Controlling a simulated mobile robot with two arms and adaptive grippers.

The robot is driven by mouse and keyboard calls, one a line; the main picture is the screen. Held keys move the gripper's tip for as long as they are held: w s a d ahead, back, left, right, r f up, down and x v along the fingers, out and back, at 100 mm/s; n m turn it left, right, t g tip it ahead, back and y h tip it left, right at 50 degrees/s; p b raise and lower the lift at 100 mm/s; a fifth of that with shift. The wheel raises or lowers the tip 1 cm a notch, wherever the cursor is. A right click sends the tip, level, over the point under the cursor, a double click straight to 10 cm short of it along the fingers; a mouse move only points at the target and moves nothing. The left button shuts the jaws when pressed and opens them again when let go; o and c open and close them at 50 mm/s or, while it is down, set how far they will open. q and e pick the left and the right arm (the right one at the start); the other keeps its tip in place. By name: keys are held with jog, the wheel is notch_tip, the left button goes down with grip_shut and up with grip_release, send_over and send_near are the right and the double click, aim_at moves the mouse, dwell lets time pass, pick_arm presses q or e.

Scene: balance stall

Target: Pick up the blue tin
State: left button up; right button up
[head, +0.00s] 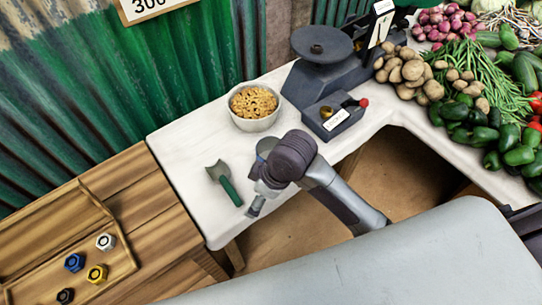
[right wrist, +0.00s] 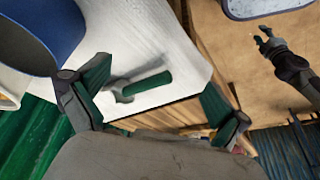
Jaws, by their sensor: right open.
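The blue tin (head: 264,146) stands on the white counter in the head view, mostly hidden behind my right gripper and wrist. In the right wrist view the blue tin (right wrist: 72,22) is large and close, cut off at the upper left, beside the left finger and outside the gap between the fingers. My right gripper (head: 258,197) is over the counter; in its wrist view the right gripper (right wrist: 158,80) is open, with nothing between its fingers. My left gripper (right wrist: 263,38) shows small at the upper right of that view, its opening unclear, away from the counter.
A green-handled scoop (head: 226,184) lies on the counter (head: 183,160). A bowl of brown food (head: 254,103) and a dark scale (head: 321,47) stand behind. A weight box (head: 333,117), potatoes (head: 410,68) and vegetables are to the right. A wooden tray (head: 45,240) holds several coloured nuts.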

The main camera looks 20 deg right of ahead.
jog(key=w+r+n+g+h, duration=0.1)
jog(key=w+r+n, duration=0.25)
jog(key=w, duration=0.25)
jog(key=n+g+h, duration=0.1)
jog(key=n+h, duration=0.2)
send_near(265, 145)
jog(key=s+r, duration=0.3)
jog(key=f, duration=0.8)
jog(key=shift+a+f, duration=0.15)
jog(key=shift+a, duration=0.15)
jog(key=f, duration=0.2)
jog(key=d+f, duration=0.1)
jog(key=f, duration=0.1)
jog(key=shift+s, duration=0.25)
jog(key=shift+f, duration=0.6)
jog(key=c, duration=1)
jog(key=shift+c, duration=0.4)
jog(key=shift+r, duration=0.2)
